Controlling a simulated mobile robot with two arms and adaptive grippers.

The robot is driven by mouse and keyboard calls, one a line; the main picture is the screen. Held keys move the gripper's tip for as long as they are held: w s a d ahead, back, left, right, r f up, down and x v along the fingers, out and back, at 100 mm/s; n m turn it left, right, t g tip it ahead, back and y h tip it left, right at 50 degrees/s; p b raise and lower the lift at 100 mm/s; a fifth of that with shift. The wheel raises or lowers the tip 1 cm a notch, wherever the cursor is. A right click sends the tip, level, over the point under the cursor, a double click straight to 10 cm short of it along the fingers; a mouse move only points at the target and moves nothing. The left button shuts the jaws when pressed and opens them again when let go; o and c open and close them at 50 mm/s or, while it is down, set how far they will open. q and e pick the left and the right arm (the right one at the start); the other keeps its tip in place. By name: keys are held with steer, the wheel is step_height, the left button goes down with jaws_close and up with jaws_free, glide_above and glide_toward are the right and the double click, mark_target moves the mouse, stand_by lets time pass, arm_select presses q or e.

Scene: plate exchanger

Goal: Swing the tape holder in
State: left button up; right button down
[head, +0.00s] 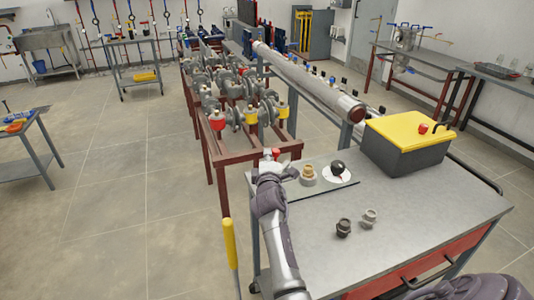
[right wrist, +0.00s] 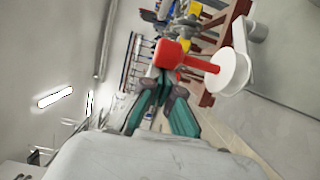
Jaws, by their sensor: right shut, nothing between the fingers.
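What looks like the tape holder shows in the right wrist view, which is rolled sideways: a red block (right wrist: 168,53), a red stem (right wrist: 202,63) and a white round spool (right wrist: 232,72). My right gripper (right wrist: 166,84) is shut and empty, with its teal fingers close to the red block. I cannot tell whether they touch. In the head view my right gripper (head: 268,164) is at the left edge of the grey bench, beside a small red part (head: 276,153). My left gripper is not in view.
The grey bench (head: 440,215) carries a yellow-lidded box (head: 405,143), a white disc (head: 330,178) with a dark ball, and several small fittings. A brown rack of valves (head: 228,160) and a long grey pipe (head: 300,80) lie beyond. The floor (head: 110,210) to the left is open.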

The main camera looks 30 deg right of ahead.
mark_target(277, 155)
steer(key=shift+s+d+r+n+t+y+p, duration=0.25)
steer(key=shift+s+n+t+y+p, duration=0.5)
steer(key=shift+p, duration=0.9)
steer(key=shift+s+d+r+n+t+y+p, duration=0.1)
steer(key=shift+s+d+n+t+y+p, duration=0.3)
steer(key=shift+y+p, duration=0.95)
steer(key=n+y, duration=0.1)
steer(key=n+y+p, duration=0.1)
steer(key=s+n+y+p, duration=0.1)
steer(key=shift+s+d+f+t+y, duration=0.1)
steer(key=shift+d+f+t+y, duration=0.1)
steer(key=shift+d+t+y, duration=0.15)
steer(key=shift+s+a+p, duration=0.1)
steer(key=shift+p, duration=0.25)
steer(key=shift+s+d, duration=0.2)
steer(key=shift+s, duration=0.05)
steer(key=s+d+n+y, duration=0.1)
steer(key=s+d+n+y+b, duration=0.1)
steer(key=d+y, duration=0.1)
steer(key=s+d+n+y+b, duration=0.1)
steer(key=shift+d+y, duration=0.15)
steer(key=shift+y, duration=0.2)
steer(key=shift+d, duration=0.15)
steer(key=shift+w, duration=0.1)
